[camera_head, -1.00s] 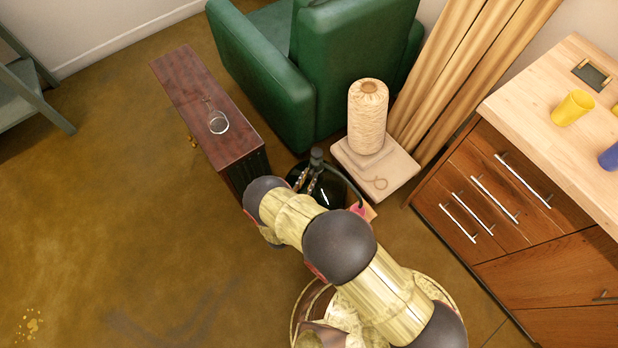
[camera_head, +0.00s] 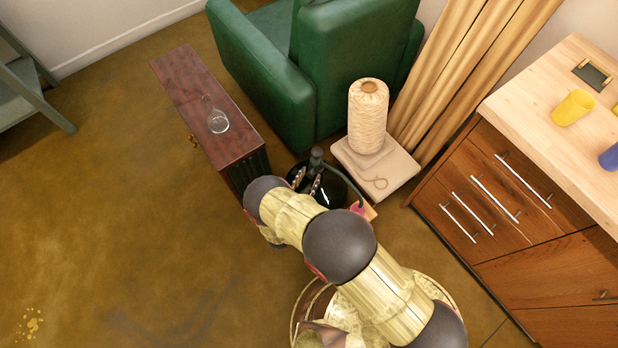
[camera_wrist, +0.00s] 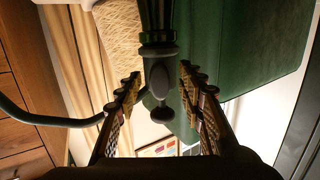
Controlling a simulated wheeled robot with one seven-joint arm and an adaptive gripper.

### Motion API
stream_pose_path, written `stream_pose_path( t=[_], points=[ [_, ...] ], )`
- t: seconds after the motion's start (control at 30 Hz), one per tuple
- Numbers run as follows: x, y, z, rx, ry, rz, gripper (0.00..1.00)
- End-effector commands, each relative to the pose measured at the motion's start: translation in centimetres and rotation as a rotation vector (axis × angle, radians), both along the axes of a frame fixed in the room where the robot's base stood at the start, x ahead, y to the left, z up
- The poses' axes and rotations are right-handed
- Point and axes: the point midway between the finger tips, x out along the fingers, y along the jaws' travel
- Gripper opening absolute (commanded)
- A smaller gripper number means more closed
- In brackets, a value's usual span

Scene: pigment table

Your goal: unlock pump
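The pump (camera_head: 316,160) is a dark upright piece on top of a glossy black round vessel (camera_head: 330,195) on the floor, between the wooden cabinet and the pale plinth. In the wrist view the pump's dark neck and a rounded knob (camera_wrist: 162,80) fill the middle, with a hose (camera_wrist: 50,121) curving off to the left. My gripper (camera_head: 308,178) is close to the pump. In the wrist view its two ridged fingers (camera_wrist: 161,73) are spread, one on each side of the knob, with gaps visible. My arm hides much of the vessel in the head view.
A brown cabinet (camera_head: 205,105) with a glass flask (camera_head: 217,121) stands left. A green armchair (camera_head: 330,70) is behind. A thread cone (camera_head: 368,115) stands on a plinth (camera_head: 400,170) to the right. Drawers (camera_head: 490,200) are farther right.

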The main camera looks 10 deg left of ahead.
Motion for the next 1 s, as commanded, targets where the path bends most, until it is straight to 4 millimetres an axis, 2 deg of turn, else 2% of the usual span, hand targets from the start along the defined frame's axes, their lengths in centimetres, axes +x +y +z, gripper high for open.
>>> stream_pose_path(
  t=[0.2,0.33,0.8,1.0],
  points=[
    [-0.1,0.0,0.1,0.0,-0.001,0.0,0.39],
    [-1.1,0.3,0.2,0.0,0.0,0.001,0.39],
    [-9.5,1.9,1.3,0.001,0.0,0.004,0.39],
    [-11.3,2.1,1.5,0.0,0.0,0.001,0.39]
  ],
)
